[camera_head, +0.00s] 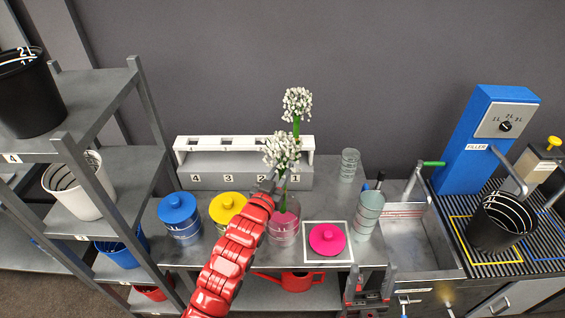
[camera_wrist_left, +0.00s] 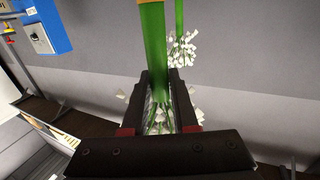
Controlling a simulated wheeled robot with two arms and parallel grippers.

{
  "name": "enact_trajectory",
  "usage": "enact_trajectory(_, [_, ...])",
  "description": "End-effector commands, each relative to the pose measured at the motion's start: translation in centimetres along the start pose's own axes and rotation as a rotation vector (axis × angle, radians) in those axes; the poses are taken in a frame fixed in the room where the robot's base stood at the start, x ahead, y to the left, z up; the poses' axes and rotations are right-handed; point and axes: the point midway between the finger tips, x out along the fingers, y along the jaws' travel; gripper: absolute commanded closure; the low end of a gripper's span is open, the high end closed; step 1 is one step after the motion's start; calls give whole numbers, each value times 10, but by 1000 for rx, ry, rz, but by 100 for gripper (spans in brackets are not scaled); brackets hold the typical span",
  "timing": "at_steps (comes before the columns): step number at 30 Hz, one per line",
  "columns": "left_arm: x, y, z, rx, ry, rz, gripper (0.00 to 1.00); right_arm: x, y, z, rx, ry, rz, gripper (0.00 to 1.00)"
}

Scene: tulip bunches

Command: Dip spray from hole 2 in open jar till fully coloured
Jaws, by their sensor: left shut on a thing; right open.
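My left gripper (camera_head: 268,186) is shut on the green stem of a spray (camera_head: 281,151) with white blooms, upright over the open jar (camera_head: 284,228) of pink liquid. The stem's lower end reaches down to the jar; its depth is hard to tell. In the left wrist view the stem (camera_wrist_left: 152,50) runs between my fingers (camera_wrist_left: 160,105). A second white spray (camera_head: 297,104) stands at the rack (camera_head: 240,178), near the label 1. The pink lid (camera_head: 327,238) lies on a white-edged square right of the jar. My right gripper (camera_head: 367,290) is open and empty at the bottom.
A blue-lidded jar (camera_head: 179,215) and a yellow-lidded jar (camera_head: 228,207) stand left of the open jar. A metal cup (camera_head: 369,212) with tools and a clear glass (camera_head: 349,163) stand to the right. A sink (camera_head: 420,235) and blue filler (camera_head: 485,140) lie further right; shelves (camera_head: 120,160) stand left.

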Motion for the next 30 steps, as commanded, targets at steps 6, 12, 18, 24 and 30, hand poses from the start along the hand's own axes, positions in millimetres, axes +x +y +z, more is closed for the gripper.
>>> enact_trajectory(6, [0,0,30,0,-2,0,100,-21,-1,4,0,0,0,33])
enact_trajectory(12, [0,0,52,0,-4,0,100,-36,-2,6,0,0,0,33])
enact_trajectory(18, [0,0,74,0,-2,1,100,-52,-3,9,0,0,0,33])
enact_trajectory(24, [0,0,94,0,0,1,100,-67,-3,11,0,0,0,33])
enact_trajectory(30, [0,0,111,0,-1,1,100,-78,-4,13,0,0,0,33])
